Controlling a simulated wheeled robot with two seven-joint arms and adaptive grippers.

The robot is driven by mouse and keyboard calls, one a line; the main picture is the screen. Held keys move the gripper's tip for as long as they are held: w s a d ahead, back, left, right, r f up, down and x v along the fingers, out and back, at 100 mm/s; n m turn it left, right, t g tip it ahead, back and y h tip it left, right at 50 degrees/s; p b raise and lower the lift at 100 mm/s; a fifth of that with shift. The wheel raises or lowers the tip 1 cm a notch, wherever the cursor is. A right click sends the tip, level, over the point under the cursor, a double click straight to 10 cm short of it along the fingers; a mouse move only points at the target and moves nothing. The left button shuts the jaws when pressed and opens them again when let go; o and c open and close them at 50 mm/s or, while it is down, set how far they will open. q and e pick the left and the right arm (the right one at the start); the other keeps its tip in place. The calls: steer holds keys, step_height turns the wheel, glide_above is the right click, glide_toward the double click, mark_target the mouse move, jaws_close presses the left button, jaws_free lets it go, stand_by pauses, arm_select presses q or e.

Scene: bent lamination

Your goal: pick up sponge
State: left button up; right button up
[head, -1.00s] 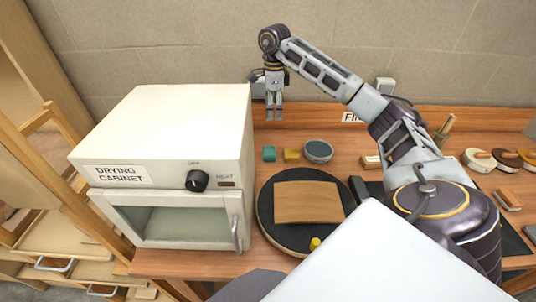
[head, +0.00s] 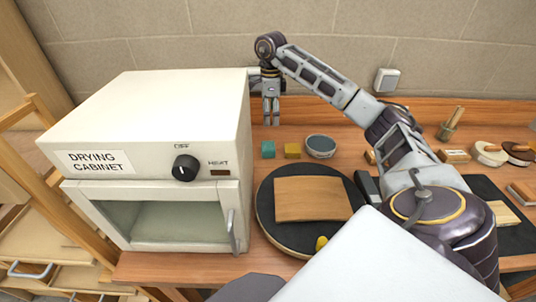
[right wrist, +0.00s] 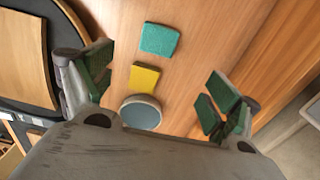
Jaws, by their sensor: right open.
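A small yellow block (head: 292,150) and a small teal block (head: 268,149) lie side by side on the wooden worktop; either could be the sponge, and I cannot tell which for certain. In the right wrist view the yellow block (right wrist: 144,77) lies between the teal block (right wrist: 159,39) and a round dish. My right gripper (head: 271,118) points down behind the blocks in the head view, apart from them. The right wrist view shows its green-padded fingers (right wrist: 155,88) spread wide, with nothing held. My left gripper is not in view.
A white drying cabinet (head: 150,125) stands left of the blocks. A round dish (head: 320,146) sits just right of them. In front is a black round turntable (head: 275,236) with a wooden sheet (head: 308,198) on it. A wall is behind.

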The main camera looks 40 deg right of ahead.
glide_toward(271, 145)
steer(key=shift+w+f, duration=0.15)
steer(key=shift+f, duration=1.15)
steer(key=shift+w+f, duration=0.1)
steer(key=shift+f, duration=1.2)
steer(key=shift+f, duration=0.15)
steer(key=shift+s+a+f, duration=0.1)
steer(key=shift+s+f, duration=0.05)
steer(key=shift+f, duration=0.5)
steer(key=shift+s+f, duration=0.15)
steer(key=shift+f, duration=1.65)
steer(key=c, duration=0.9)
